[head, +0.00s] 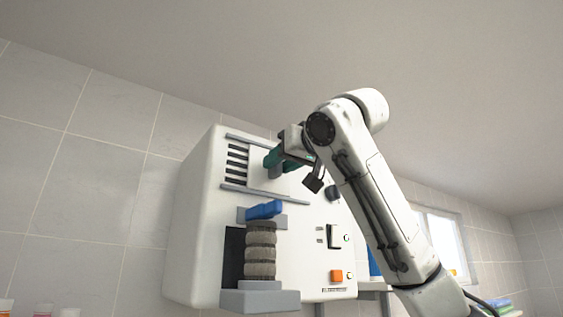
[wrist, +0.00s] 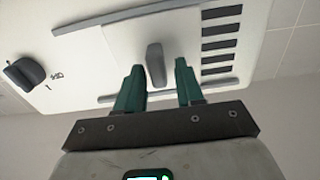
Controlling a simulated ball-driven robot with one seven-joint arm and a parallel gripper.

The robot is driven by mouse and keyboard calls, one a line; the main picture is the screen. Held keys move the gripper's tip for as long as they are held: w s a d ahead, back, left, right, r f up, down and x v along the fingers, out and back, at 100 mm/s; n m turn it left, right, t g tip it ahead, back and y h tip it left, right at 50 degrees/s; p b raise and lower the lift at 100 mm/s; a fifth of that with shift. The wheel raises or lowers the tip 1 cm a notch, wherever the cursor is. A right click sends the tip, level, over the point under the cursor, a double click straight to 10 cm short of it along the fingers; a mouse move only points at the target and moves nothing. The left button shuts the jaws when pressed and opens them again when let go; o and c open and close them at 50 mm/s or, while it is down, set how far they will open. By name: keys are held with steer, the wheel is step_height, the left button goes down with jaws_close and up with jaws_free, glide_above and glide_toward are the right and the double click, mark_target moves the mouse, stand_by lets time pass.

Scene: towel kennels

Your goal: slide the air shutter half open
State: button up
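The air shutter is a pale plate (wrist: 122,48) between two grey rails on the front of a white machine (head: 205,255). A grey upright handle (wrist: 155,62) stands out from it. Dark vent slots (head: 236,164) are uncovered beside the plate, left of it in the head view and right of it in the wrist view (wrist: 219,43). My gripper (wrist: 159,70) has green fingers, spread apart, with the handle between them and a gap on each side. In the head view my gripper (head: 273,160) is in front of the shutter and partly hides it.
A dark knob (head: 333,193) is right of the lower rail (head: 264,194). Below are a blue lever (head: 264,210) over a stack of rolled towels (head: 260,252), a black switch (head: 334,236) and an orange button (head: 336,276). Tiled wall lies behind; a window (head: 440,240) is at right.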

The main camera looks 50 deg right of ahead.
steer(key=shift+o, duration=0.5)
steer(key=b+v, duration=0.3)
steer(key=v, duration=0.7)
steer(key=shift+s, duration=0.4)
steer(key=shift+a+r, duration=0.1)
